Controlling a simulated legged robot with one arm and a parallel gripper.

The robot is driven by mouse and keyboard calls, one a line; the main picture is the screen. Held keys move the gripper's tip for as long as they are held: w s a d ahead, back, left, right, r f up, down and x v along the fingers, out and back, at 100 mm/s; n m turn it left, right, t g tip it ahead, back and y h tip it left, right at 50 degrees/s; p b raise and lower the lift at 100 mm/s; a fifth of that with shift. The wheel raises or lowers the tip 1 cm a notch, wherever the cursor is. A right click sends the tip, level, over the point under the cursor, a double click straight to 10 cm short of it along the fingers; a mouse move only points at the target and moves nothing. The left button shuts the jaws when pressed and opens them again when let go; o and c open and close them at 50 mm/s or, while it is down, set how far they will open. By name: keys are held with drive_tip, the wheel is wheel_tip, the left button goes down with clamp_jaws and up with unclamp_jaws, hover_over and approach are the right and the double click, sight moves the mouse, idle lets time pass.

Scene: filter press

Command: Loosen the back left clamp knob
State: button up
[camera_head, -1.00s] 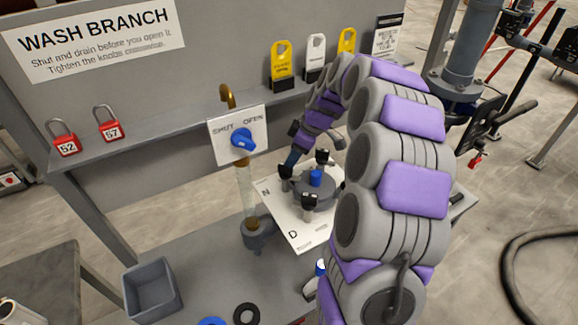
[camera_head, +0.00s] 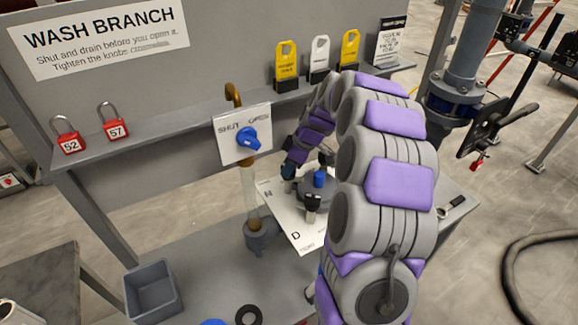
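The round grey filter lid (camera_head: 321,192) has a blue cap (camera_head: 320,178) at its centre and black clamp knobs around it. The front knob (camera_head: 312,203) stands clear. A knob at the back (camera_head: 326,158) shows partly beside my arm. My gripper (camera_head: 288,173) points down at the left side of the lid, where another knob stands. It covers most of that knob, and I cannot tell whether its fingers touch it or are open or shut. My arm hides the lid's right side.
A white card (camera_head: 296,236) lies under the lid. To the left stand a clear pipe (camera_head: 249,190) and a blue valve handle (camera_head: 248,139) on a SHUT/OPEN plate. A grey bin (camera_head: 152,290) and a black ring (camera_head: 248,314) are at the front. Padlocks and tags are on the shelf.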

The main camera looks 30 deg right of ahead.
drive_tip(key=shift+d, duration=0.15)
clamp_jaws()
drive_tip(key=m+h+p, duration=0.1)
drive_tip(key=m, duration=0.2)
drive_tip(key=m+t+p, duration=0.1)
drive_tip(key=m+p, duration=0.1)
drive_tip(key=shift+s+m+h, duration=0.2)
drive_tip(key=shift+m+h, duration=0.2)
drive_tip(key=m+h+p, duration=0.1)
drive_tip(key=m+p, duration=0.2)
drive_tip(key=m, duration=0.1)
drive_tip(key=shift+a+m+h+p, duration=0.2)
drive_tip(key=shift+m+h+p, duration=0.1)
drive_tip(key=shift+h+p, duration=0.1)
drive_tip(key=shift+m+h+p, duration=0.3)
drive_tip(key=shift+m+p, duration=0.25)
drive_tip(key=shift+m, duration=0.15)
drive_tip(key=shift+f, duration=0.1)
drive_tip(key=shift+o, duration=2.4)
unclamp_jaws()
